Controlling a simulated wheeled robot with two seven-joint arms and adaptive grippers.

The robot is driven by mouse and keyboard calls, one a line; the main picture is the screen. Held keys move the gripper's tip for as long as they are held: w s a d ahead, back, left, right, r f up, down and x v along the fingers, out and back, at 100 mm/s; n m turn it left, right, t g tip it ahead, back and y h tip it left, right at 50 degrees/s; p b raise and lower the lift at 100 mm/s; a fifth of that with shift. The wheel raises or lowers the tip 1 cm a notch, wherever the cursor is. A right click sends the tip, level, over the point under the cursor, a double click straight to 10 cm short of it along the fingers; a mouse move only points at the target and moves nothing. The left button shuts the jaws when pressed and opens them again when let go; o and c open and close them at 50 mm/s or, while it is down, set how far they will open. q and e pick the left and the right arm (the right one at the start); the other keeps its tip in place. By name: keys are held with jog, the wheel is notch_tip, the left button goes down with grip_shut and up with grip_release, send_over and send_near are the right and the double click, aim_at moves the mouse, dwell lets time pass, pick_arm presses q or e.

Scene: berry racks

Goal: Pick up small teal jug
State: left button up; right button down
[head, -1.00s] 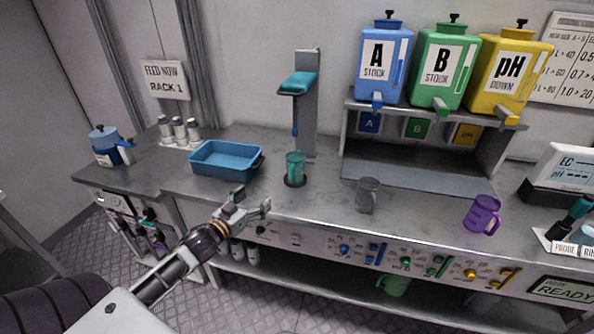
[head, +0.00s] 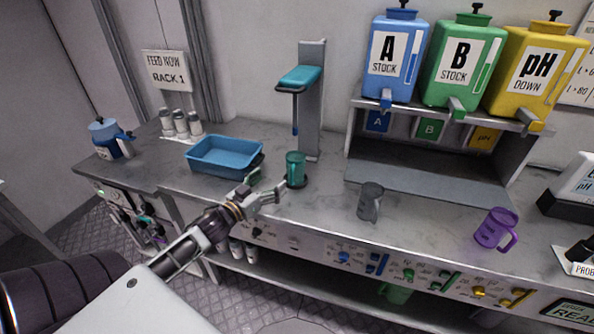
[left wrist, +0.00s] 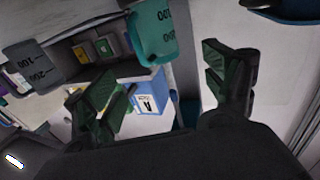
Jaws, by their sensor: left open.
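The small teal jug (head: 296,168) stands upright on a dark round pad below the teal-topped dispenser, on the grey counter. In the left wrist view the teal jug (left wrist: 153,38) shows at the top, with dark volume marks, beyond the fingers and between them. My left gripper (head: 268,191) is open and empty, at the counter's front edge, just left of and in front of the jug. Its two spread fingers also show in the left wrist view (left wrist: 165,95). I cannot tell from the views whether a finger touches the jug. My right gripper is not in view.
A blue tray (head: 211,168) sits left of the jug. A grey jug (head: 370,201) and a purple jug (head: 492,229) stand to the right. The dispenser post (head: 312,105) rises behind the jug. Stock tanks A (head: 392,60), B and pH stand on a shelf at right.

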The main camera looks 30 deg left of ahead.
aim_at(290, 166)
pick_arm(q)
jog(key=shift+w, duration=0.95)
jog(key=shift+w+d, duration=0.1)
jog(key=shift+w, duration=0.75)
jog(key=shift+w+d, duration=0.1)
jog(key=shift+w, duration=1.75)
jog(key=shift+w+d, duration=0.1)
jog(key=shift+w, duration=0.55)
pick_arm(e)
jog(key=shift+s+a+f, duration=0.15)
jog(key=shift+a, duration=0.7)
